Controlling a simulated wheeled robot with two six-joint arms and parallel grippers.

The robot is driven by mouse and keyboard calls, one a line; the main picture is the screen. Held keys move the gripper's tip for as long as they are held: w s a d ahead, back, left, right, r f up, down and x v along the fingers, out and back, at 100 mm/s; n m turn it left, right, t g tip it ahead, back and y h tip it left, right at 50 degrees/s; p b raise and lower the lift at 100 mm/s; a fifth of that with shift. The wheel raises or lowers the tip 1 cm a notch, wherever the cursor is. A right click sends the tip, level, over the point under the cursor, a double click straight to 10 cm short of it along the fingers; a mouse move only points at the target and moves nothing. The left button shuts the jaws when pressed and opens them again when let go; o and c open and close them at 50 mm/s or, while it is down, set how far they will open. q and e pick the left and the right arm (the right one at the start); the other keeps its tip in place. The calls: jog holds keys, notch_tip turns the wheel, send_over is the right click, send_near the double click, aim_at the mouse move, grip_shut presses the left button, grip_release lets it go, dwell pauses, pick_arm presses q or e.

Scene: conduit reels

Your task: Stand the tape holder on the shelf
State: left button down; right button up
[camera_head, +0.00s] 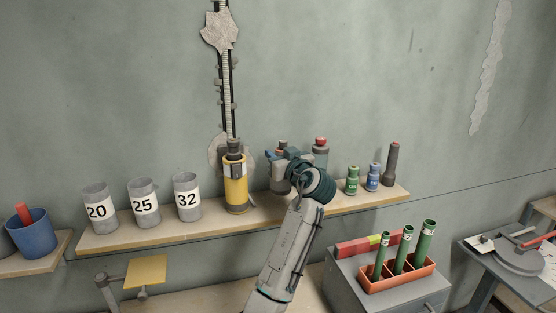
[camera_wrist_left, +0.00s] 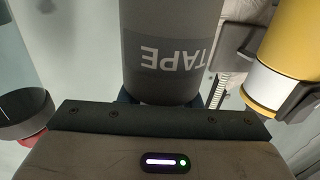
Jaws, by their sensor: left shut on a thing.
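The tape holder is a grey cylinder (camera_head: 279,185), partly hidden by my left gripper (camera_head: 290,166) in the head view. In the left wrist view the tape holder (camera_wrist_left: 172,30) fills the top middle, with its TAPE label upside down. My left gripper is shut on it. It looks roughly upright, over or at the back of the wooden shelf (camera_head: 262,213). I cannot tell whether its base touches the shelf. My right gripper is not in view.
A yellow cylinder (camera_head: 236,190) stands left of the tape holder; a red-topped grey container (camera_head: 320,153) is close on its right. Three numbered grey cups (camera_head: 145,205) stand farther left. Green (camera_head: 352,182) and blue (camera_head: 373,178) bottles and a dark flashlight-like cylinder (camera_head: 391,165) stand right.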

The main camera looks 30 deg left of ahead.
aim_at(284, 188)
pick_arm(q)
notch_tip(284, 188, down, 3)
jog(key=shift+r+p, duration=0.15)
jog(key=shift+p, duration=1)
jog(key=shift+f, duration=0.3)
jog(key=shift+f, duration=0.1)
jog(key=shift+f, duration=0.1)
jog(key=c, duration=1.1)
grip_release()
jog(key=shift+o, duration=0.2)
